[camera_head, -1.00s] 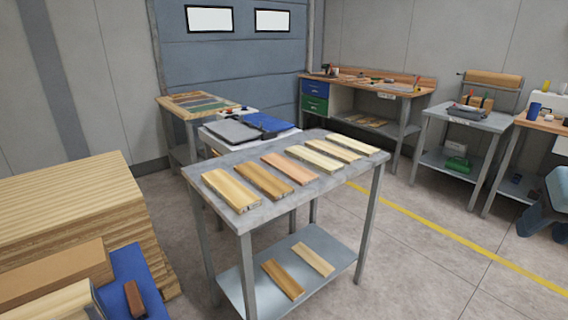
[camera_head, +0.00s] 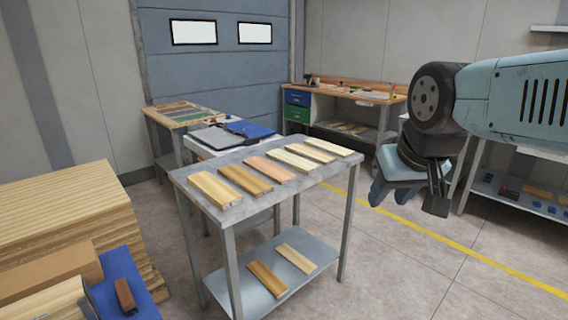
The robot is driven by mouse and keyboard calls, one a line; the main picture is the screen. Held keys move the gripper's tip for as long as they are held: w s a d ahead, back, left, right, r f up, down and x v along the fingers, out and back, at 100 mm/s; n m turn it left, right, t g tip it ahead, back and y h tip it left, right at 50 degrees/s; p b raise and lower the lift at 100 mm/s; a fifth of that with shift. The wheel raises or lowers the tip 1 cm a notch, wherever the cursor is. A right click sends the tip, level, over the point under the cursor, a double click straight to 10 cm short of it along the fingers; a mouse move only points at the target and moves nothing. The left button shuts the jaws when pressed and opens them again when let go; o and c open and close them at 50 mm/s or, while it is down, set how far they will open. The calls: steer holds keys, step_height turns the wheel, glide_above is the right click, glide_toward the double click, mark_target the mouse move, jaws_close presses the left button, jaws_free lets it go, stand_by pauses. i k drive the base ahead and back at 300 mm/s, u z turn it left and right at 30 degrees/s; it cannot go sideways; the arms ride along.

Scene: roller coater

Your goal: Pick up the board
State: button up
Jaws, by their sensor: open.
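Several wooden boards lie flat in a row on a grey metal table in the middle of the view. From left to right they include a pale yellow board (camera_head: 216,189), a browner board (camera_head: 245,180), a reddish board (camera_head: 268,169) and paler ones such as this board (camera_head: 291,160). Two more boards lie on the lower shelf, a brown one (camera_head: 267,278) and a pale one (camera_head: 296,258). I cannot tell which board the task means. My gripper (camera_head: 406,201) hangs right of the table, apart from all boards. It is open and empty.
The grey table (camera_head: 205,167) has bare strips along its edges. A wood stack (camera_head: 60,205) and a blue surface with a brown block (camera_head: 125,296) stand at the left. Workbenches (camera_head: 350,90) line the back. The floor right of the table is clear, with a yellow line (camera_head: 440,235).

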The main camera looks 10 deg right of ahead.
mark_target(304, 166)
steer(key=u, duration=0.1)
steer(key=i, duration=1)
steer(key=z, duration=0.1)
